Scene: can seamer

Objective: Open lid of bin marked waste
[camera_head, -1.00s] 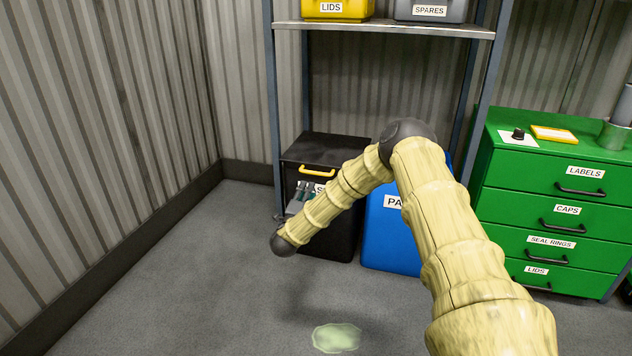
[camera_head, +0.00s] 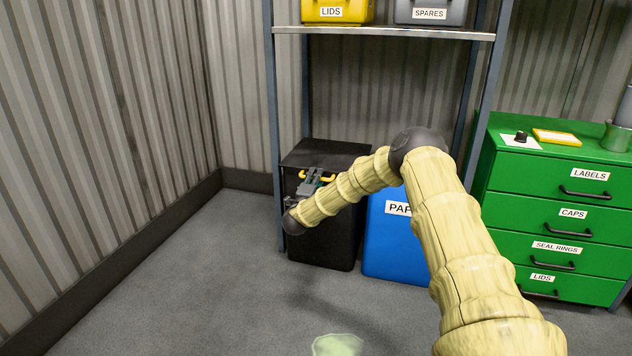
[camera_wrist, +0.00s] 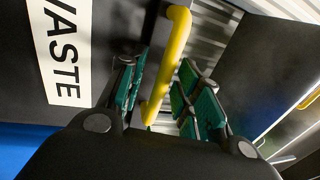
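The black waste bin (camera_head: 330,243) stands under the shelf, with its flat lid (camera_head: 325,152) down. Its white label, reading WASTE, shows in the wrist view (camera_wrist: 62,55); my gripper and arm hide it in the head view. The yellow bar handle (camera_head: 329,178) on the bin's front is partly hidden by my gripper. My gripper (camera_head: 312,176) is right at this handle. In the wrist view, its teal-padded fingers (camera_wrist: 160,88) are apart, with the yellow handle (camera_wrist: 177,50) running between them.
A blue bin (camera_head: 393,240) with a partly hidden label stands close right of the waste bin. A shelf (camera_head: 385,32) with yellow and grey boxes is above. A green drawer cabinet (camera_head: 550,215) stands at right. The floor in front and left is clear except a pale patch (camera_head: 338,345).

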